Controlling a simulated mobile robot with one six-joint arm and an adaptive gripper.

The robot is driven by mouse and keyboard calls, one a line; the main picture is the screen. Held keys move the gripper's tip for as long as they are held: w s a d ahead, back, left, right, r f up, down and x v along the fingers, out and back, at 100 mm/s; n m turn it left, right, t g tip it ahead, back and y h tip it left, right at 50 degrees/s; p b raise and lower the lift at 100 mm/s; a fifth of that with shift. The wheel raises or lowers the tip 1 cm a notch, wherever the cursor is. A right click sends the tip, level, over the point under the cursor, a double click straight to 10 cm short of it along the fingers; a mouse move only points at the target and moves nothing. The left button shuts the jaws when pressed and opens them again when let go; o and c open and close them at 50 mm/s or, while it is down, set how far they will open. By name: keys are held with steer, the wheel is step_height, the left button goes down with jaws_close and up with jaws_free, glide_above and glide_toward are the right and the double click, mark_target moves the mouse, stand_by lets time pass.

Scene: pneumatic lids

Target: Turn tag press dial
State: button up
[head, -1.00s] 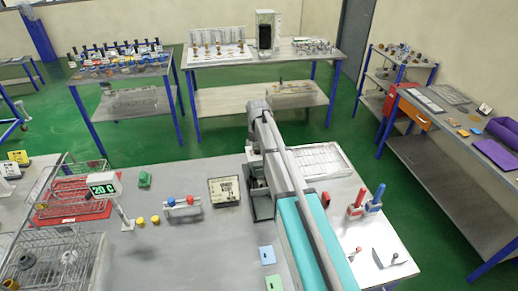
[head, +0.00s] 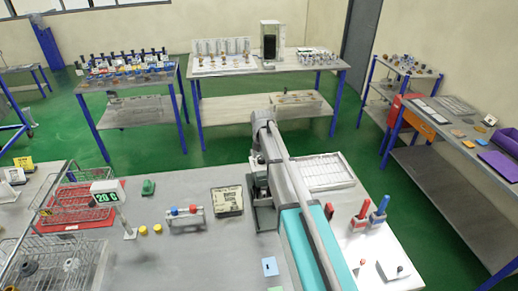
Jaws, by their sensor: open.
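My arm reaches forward over the grey bench, and its wrist bends down at the far end. My gripper (head: 258,183) hangs there, small, dark and partly covered by my own arm; it is open. It is at the upper part of a grey upright device (head: 263,217) on the bench, which may be the tag press. My arm covers its right side. I cannot make out a dial on it, nor whether the gripper touches it. A blue tag-like plate (head: 270,266) lies on the bench in front.
Left of the device are a dark-framed card (head: 227,201), a stand with red and blue knobs (head: 185,218), yellow caps (head: 150,230) and wire baskets (head: 45,262). Right of my arm are a white tray (head: 320,172) and red and blue upright handles (head: 370,213).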

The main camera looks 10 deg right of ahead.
steer(key=s+a+m+t, duration=0.1)
steer(key=s+a+m, duration=0.7)
steer(key=s+m, duration=0.1)
steer(key=s+d+f+m+b, duration=0.3)
steer(key=s+d+m, duration=0.1)
steer(key=s+m, duration=0.5)
steer(key=s+d+f+m+g+b, duration=0.1)
steer(key=s+d+f+m+b, duration=0.2)
steer(key=s+m, duration=0.6)
steer(key=shift+s+d+f, duration=0.25)
steer(key=shift+s+d, duration=0.4)
steer(key=shift+d, duration=0.05)
